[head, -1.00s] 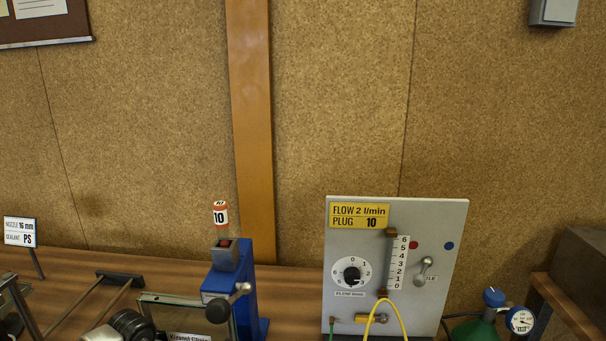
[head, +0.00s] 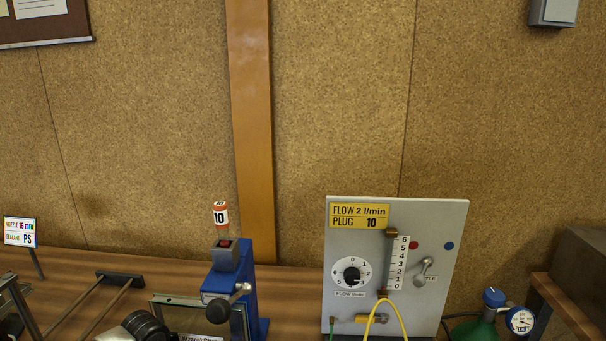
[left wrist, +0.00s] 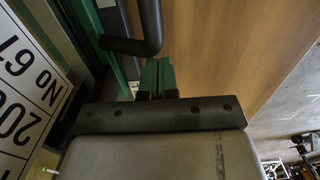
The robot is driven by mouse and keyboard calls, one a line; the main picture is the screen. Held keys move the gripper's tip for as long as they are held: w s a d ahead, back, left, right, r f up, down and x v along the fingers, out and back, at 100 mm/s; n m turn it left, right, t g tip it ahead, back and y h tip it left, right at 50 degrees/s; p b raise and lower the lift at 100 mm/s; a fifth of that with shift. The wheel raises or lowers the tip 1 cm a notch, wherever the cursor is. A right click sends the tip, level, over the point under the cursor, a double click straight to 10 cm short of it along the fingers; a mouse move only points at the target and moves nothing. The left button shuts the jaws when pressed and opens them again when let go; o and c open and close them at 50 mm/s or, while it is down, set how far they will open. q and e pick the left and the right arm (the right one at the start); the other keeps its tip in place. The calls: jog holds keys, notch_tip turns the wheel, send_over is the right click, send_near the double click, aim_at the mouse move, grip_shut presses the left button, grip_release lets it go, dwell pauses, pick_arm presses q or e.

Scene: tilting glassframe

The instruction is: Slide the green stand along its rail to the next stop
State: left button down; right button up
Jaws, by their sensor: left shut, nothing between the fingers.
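In the left wrist view, my left gripper (left wrist: 158,76) is shut, its two green fingers together with nothing between them. A dark bent handle (left wrist: 133,45) is just ahead and left of the fingertips; I cannot tell whether they touch. Dark green frame parts (left wrist: 80,28), which look like part of the green stand, run along the left behind the handle. In the head view, a glass frame with a green-grey edge (head: 178,300) stands at the bottom, cut off below, so its base and rail are hidden. My right gripper is in neither view.
A blue post (head: 259,290) with a clamp knob stands at the glass frame's right. A black ribbed cylinder (head: 147,326) is in front of its left end. Dark rails (head: 108,300) lie further left. A flow panel (head: 395,268) stands right, with bare wood bench between.

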pick_arm(q)
jog(key=shift+w+a+b, duration=0.1)
jog(key=shift+a+b, duration=0.25)
jog(key=shift+a, duration=0.6)
notch_tip(320, 180, up, 7)
jog(key=p, duration=0.4)
